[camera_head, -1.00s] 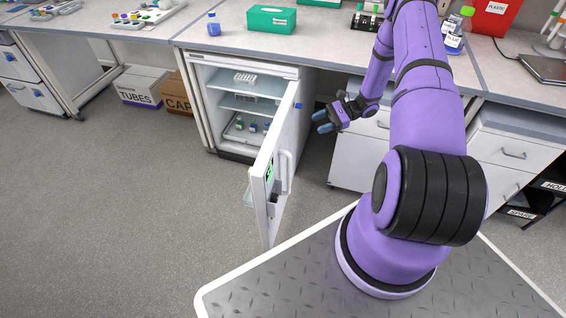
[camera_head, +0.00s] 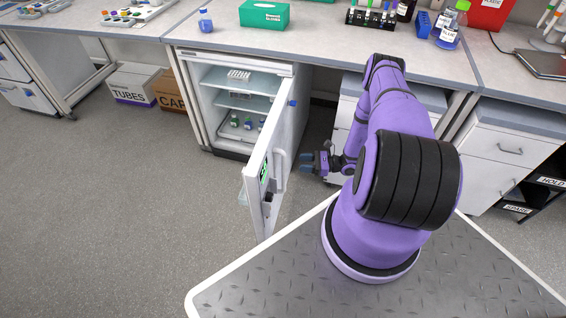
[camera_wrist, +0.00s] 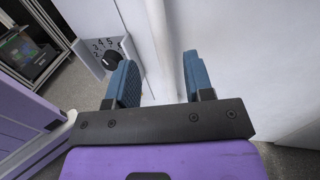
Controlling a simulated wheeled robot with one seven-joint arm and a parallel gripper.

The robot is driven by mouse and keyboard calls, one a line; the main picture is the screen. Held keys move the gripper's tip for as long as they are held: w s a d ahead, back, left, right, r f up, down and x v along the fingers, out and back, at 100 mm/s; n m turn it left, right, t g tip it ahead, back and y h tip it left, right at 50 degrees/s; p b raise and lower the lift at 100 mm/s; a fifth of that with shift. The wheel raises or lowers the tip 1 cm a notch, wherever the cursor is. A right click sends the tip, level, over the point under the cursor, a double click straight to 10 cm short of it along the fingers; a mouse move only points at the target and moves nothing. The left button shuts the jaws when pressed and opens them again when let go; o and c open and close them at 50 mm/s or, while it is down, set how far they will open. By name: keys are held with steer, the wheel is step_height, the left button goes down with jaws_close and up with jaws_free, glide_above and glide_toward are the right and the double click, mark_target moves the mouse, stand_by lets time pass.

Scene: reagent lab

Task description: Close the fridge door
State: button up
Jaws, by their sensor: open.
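The small white fridge (camera_head: 208,135) stands under the bench, its inside showing shelves and several bottles. Its white door (camera_head: 262,196) stands wide open, swung out toward me, with a handle (camera_head: 279,160) on the side facing right. My gripper (camera_head: 308,161) is open and empty, to the right of the door and apart from it in the head view. In the wrist view my gripper (camera_wrist: 157,80) has its two blue fingers spread, with pale white surfaces beyond them. A black dial with numbers (camera_wrist: 111,60) shows at upper left there.
White drawer cabinets (camera_head: 505,150) stand under the bench to the right. Cardboard boxes (camera_head: 135,84) sit on the floor to the left. Bottles and a green box (camera_head: 264,15) stand on the bench. The floor (camera_head: 110,200) left of the door is clear.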

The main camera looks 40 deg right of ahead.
mark_target(284, 162)
steer(key=x, duration=0.8)
steer(key=shift+w+a, duration=0.2)
jaws_close()
